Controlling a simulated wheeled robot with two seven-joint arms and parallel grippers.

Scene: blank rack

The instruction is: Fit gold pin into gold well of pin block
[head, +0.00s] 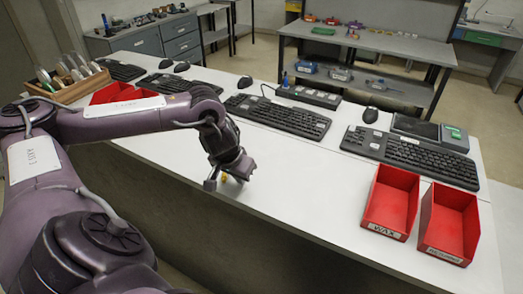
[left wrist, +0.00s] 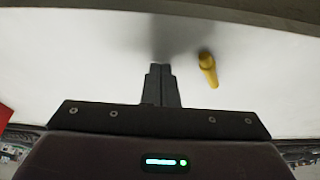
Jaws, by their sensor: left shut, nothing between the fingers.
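The gold pin (left wrist: 208,68) lies on the white tabletop in the left wrist view, just right of my finger tips.
Two red bins (head: 391,202) and (head: 450,224) stand at the right. Several keyboards (head: 277,116) and mice line the back. A third red bin (head: 112,93) and a wooden rack (head: 70,90) are at the left. The table's middle front is clear.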

